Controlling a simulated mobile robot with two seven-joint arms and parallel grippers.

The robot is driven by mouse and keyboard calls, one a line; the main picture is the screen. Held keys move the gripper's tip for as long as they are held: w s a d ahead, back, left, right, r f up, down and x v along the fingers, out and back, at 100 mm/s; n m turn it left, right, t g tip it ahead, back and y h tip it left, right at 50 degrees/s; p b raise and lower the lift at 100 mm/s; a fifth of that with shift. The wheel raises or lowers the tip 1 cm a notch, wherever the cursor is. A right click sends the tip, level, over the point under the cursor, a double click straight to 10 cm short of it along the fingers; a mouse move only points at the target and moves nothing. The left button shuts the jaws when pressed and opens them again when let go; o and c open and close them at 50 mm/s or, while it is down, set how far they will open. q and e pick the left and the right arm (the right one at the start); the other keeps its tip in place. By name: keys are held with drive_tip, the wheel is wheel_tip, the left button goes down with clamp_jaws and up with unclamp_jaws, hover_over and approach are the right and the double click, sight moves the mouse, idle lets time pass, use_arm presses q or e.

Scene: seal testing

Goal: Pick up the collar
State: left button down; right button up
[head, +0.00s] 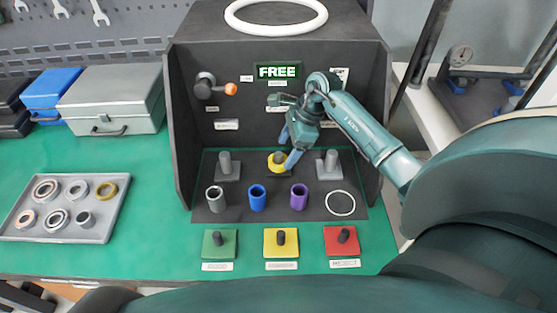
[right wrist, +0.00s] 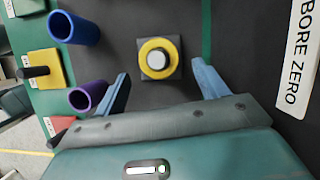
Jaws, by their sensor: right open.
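A yellow collar (head: 277,163) sits around the middle post of the dark test bench, and it also shows in the right wrist view (right wrist: 146,70) as a ring around a post with a pale top. My right gripper (head: 288,148) is just above and beside it. In the right wrist view its two blue fingers (right wrist: 160,76) are spread wide, one toward each side of the collar, with nothing between them held. The fingers partly cover the collar in the head view. My left gripper is not in view.
Gray (head: 215,198), blue (head: 257,197) and purple (head: 299,196) sleeves stand in front of the posts, with a white ring (head: 340,203) beside them. Bare posts (head: 224,160) (head: 330,160) flank the collar. A ring tray (head: 95,233) lies left. Colored bases (head: 281,251) stand in front.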

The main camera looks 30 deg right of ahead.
sight(283, 155)
drive_tip(key=x, duration=0.3)
drive_tip(key=shift+a+f, duration=0.1)
drive_tip(key=shift+f, duration=0.15)
drive_tip(key=c, duration=1.2)
drive_tip(key=shift+c, duration=0.9)
drive_tip(key=shift+r, duration=0.15)
